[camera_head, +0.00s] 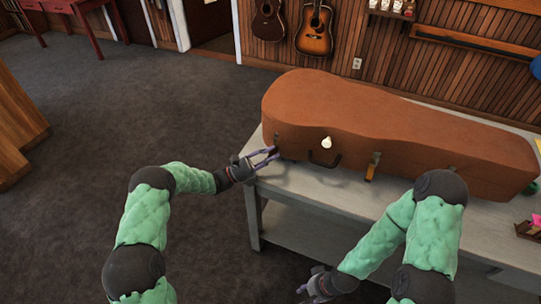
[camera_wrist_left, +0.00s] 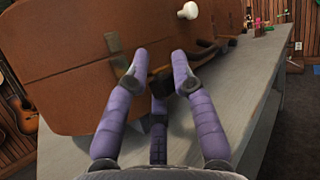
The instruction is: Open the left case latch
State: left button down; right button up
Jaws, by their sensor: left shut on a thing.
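The brown instrument case (camera_head: 380,120) lies closed on the grey table. Its left latch (camera_head: 277,138) is at the left end of the front side, and its plate shows in the left wrist view (camera_wrist_left: 114,43). My left gripper (camera_head: 274,154) is at this latch. My right gripper (camera_head: 308,282) is low in front of the table, open and empty, away from the case.
A dark handle (camera_head: 325,158) and a white knob (camera_head: 327,142) are right of the left latch. Another latch (camera_head: 373,166) is further right. The grey table (camera_head: 300,188) has a bare strip before the case. Guitars (camera_head: 314,30) hang on the wall behind.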

pick_arm(q)
jog(key=c, duration=1.3)
grip_release()
jog(key=shift+s+d+f, duration=0.25)
jog(key=shift+f, duration=0.05)
jog(key=shift+o, duration=0.6)
jog(key=shift+r, duration=0.2)
jog(key=shift+w+a, duration=0.1)
jog(key=shift+a, duration=0.05)
jog(key=v, duration=1.2)
jog(key=shift+f, duration=0.1)
